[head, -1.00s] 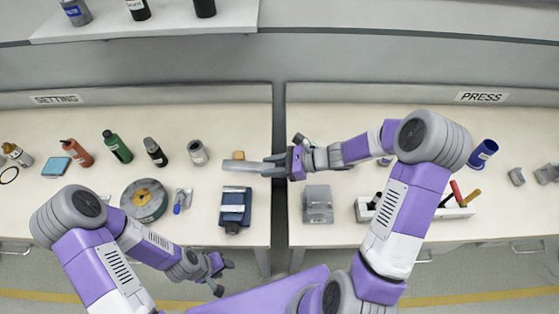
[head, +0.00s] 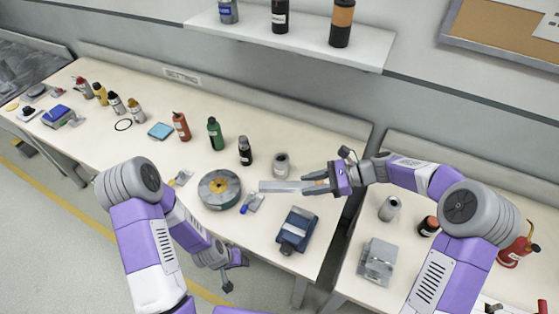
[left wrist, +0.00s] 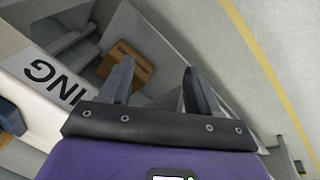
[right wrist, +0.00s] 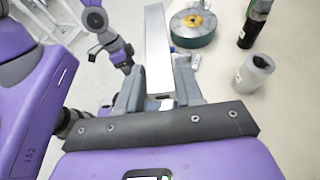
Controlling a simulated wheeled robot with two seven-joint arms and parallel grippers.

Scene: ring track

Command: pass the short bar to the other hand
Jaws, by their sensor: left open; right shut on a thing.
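The short bar (head: 283,187) is a flat grey metal bar. My right gripper (head: 318,183) is shut on its right end and holds it out level over the left bench, pointing left. In the right wrist view the bar (right wrist: 158,50) extends away from between the fingers (right wrist: 160,85). My left gripper (head: 232,274) is low in front of the bench, apart from the bar. In the left wrist view its fingers (left wrist: 158,85) are spread with nothing between them.
Under and near the bar are a grey reel with a yellow centre (head: 219,189), a blue device (head: 297,230), a grey cup (head: 281,164) and a black bottle (head: 245,151). More bottles stand farther left. A grey block (head: 378,262) is on the right bench. The floor by my left gripper is clear.

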